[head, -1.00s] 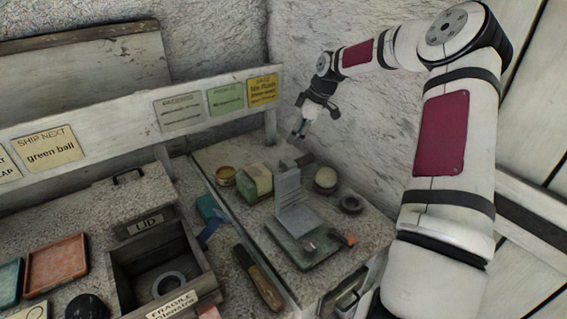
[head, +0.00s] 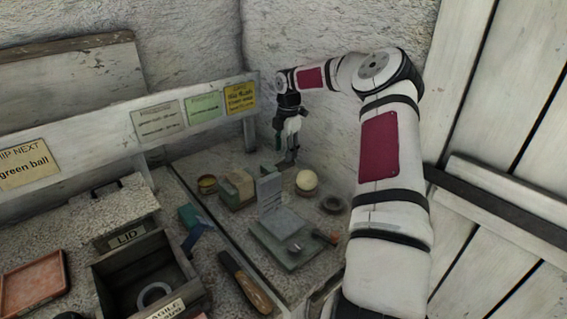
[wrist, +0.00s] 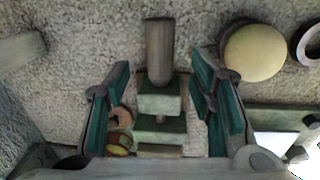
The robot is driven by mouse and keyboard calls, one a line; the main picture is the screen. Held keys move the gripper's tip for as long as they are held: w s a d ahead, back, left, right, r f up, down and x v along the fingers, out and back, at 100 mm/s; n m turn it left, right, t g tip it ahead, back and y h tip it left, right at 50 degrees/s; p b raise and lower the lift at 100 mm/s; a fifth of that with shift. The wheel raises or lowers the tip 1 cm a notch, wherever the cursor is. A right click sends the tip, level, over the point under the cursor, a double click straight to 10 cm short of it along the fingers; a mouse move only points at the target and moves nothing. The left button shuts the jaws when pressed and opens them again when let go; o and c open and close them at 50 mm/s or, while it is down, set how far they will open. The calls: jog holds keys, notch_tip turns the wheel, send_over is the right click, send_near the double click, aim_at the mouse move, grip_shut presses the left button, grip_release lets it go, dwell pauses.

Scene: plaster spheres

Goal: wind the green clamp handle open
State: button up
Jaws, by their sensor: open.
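My gripper (head: 291,156) points down just behind and right of the clamp. In the wrist view my gripper (wrist: 162,85) is open, its teal pads on either side of the green blocks and bar, with gaps showing. The handle is mostly hidden in the head view.
A cream ball (head: 307,180) and a dark ring (head: 333,204) stand right of the clamp. A small pot (head: 208,184) is at its left. A green base (head: 283,262) with an upright grey plate (head: 270,197) is in front. A wall closes the back.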

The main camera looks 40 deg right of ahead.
aim_at(284, 162)
jog(key=shift+w+f, duration=0.15)
jog(key=shift+f, duration=1.35)
jog(key=shift+w+f, duration=0.15)
jog(key=shift+f, duration=1.35)
grip_shut()
